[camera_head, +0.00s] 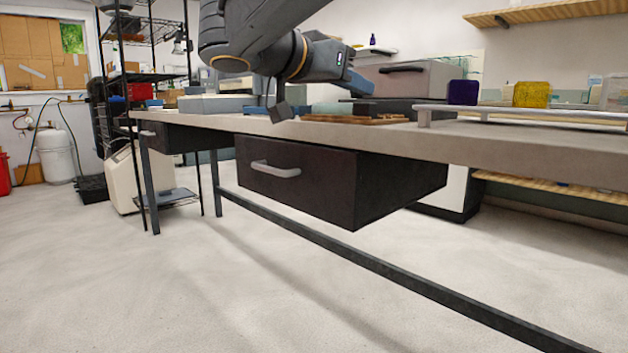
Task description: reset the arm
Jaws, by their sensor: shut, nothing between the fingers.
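My arm reaches in from the top of the head view, over the workbench (480,150). My gripper (281,112) shows as a small dark shape below the arm, close to the bench's front edge. It is shut and empty. The arm partly hides it, and its exact height over the bench is hard to tell. I cannot make out any glass rods in this view.
A dark drawer (300,185) sticks out under the bench; another drawer (165,137) is further left. On the bench are a wooden board (355,119), a low raised shelf (520,113), a purple block (463,92) and a yellow block (531,94). The floor in front is clear.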

